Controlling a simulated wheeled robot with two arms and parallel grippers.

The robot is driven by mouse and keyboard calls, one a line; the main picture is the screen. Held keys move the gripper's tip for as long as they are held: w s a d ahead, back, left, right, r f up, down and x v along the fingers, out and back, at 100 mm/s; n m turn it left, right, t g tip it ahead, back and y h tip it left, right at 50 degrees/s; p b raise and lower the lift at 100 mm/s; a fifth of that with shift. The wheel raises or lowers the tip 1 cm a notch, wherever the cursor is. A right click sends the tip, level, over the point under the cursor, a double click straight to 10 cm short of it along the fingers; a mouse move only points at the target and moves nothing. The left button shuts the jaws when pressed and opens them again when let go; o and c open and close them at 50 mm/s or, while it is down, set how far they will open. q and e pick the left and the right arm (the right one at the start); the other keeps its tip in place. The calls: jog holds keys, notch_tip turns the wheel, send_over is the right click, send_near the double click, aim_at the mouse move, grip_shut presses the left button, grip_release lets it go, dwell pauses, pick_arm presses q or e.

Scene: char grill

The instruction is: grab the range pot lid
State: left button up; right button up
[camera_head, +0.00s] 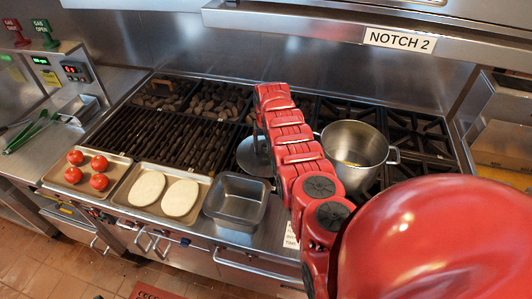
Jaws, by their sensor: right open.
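The pot lid (251,161) is a round, grey metal disc lying on the range, left of the pot. My right arm partly covers its right side. The range pot (352,154) is a wide steel pot with side handles on the burners, right of my arm. It stands uncovered. My left gripper is out of view.
A char grill (183,126) lies left of the lid. Along the front edge are a tray (50,180) of tomatoes, a tray (119,197) with two pale flat rounds and an empty steel pan (235,201). A steel hood (330,22) overhangs the back.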

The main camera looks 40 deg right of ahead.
grip_shut()
dwell(0.4)
jog(key=shift+w+r, duration=0.1)
jog(key=shift+r, duration=0.05)
